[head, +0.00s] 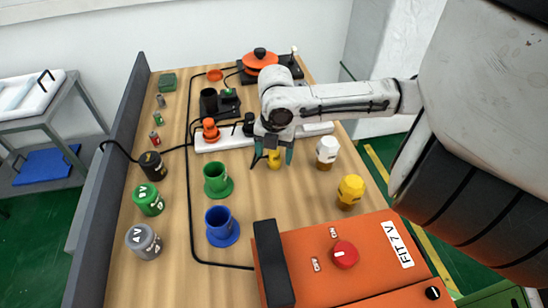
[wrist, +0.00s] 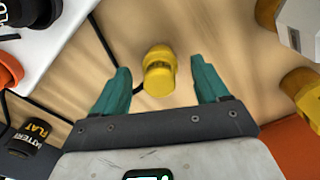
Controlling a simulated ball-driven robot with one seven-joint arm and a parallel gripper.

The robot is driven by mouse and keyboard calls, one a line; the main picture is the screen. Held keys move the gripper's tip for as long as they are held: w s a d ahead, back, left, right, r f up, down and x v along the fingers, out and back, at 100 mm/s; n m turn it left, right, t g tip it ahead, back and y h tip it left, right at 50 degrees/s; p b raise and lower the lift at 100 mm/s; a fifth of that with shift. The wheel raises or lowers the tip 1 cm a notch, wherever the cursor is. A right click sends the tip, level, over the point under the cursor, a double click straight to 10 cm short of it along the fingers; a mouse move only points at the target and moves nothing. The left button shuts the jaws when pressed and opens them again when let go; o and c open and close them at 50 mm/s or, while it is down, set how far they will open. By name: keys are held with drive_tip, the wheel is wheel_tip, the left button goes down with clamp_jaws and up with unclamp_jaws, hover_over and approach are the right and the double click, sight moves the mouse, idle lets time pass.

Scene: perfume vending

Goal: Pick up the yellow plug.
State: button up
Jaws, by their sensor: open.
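The yellow plug (head: 274,160) stands on the wooden table, in front of the white power strip (head: 210,145). In the wrist view the plug (wrist: 160,72) shows from above, its rounded body between my fingers. My gripper (head: 273,159) hangs over it with the fingers pointing down. In the wrist view the open teal fingers of my gripper (wrist: 161,75) stand on either side of the plug, with a gap to each. The lower part of the plug is partly hidden in the wrist view.
An orange plug (head: 211,131) and a black plug (head: 249,125) are at the strip. Green (head: 217,182) and blue (head: 222,228) cups stand left. White-topped (head: 327,150) and yellow-topped (head: 350,190) pieces stand right. An orange box (head: 385,245) is in front.

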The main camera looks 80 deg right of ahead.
drive_tip(key=shift+f, duration=0.3)
drive_tip(key=shift+c, duration=0.3)
drive_tip(key=c, duration=1.1)
drive_tip(key=shift+r, duration=0.15)
drive_tip(key=shift+r, duration=0.55)
drive_tip(key=s+d+r, duration=0.1)
drive_tip(key=s+r, duration=0.3)
drive_tip(key=s+d+r+b, duration=0.1)
drive_tip(key=s+r, duration=0.2)
drive_tip(key=s, duration=0.2)
drive_tip(key=s+d+r, duration=0.2)
drive_tip(key=s+r, duration=0.2)
drive_tip(key=shift+s+r, duration=0.25)
drive_tip(key=shift+r, duration=0.1)
